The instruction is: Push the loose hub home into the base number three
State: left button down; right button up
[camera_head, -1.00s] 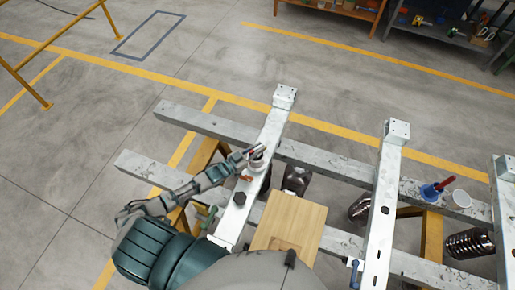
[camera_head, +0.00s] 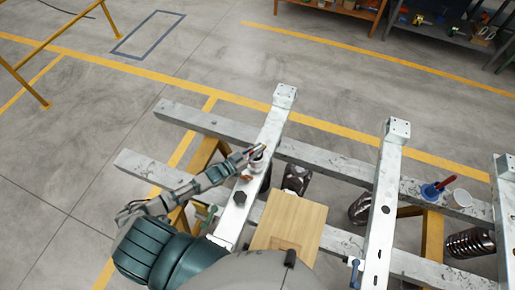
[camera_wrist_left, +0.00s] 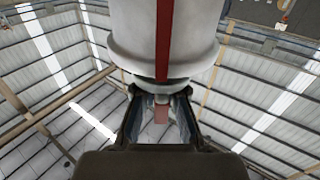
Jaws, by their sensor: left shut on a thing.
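The loose hub (camera_head: 257,163) is a pale, round piece at the near-left white cross beam (camera_head: 270,134). My left gripper (camera_head: 251,154) is at the hub from the left and is shut on it. In the left wrist view the hub (camera_wrist_left: 140,32) fills the top middle, white with a dark red stripe, just beyond the fingers of my left gripper (camera_wrist_left: 160,108). A small reddish part shows between the fingers. The underside of the hub and any base below it are hidden in the head view, so I cannot tell how it is seated. My right gripper is not in view.
A dark hexagonal piece (camera_head: 240,198) and a small orange-red piece (camera_head: 246,179) are on the same beam. A wooden board (camera_head: 298,222) lies to its right. Dark ribbed cylinders (camera_head: 297,178) sit between the beams. A blue and red tool (camera_head: 434,189) lies farther right.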

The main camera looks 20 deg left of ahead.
pick_arm(q)
jog(key=shift+w+f+b, duration=0.1)
jog(key=shift+f+b, duration=0.1)
jog(key=shift+b, duration=0.15)
jog(key=c, duration=1.2)
grip_release()
jog(key=shift+s+f, duration=0.25)
jog(key=shift+f, duration=0.05)
jog(key=v, duration=1.1)
jog(key=shift+s+a+r, duration=0.15)
jog(key=shift+s+a, duration=0.05)
jog(key=shift+s, duration=0.15)
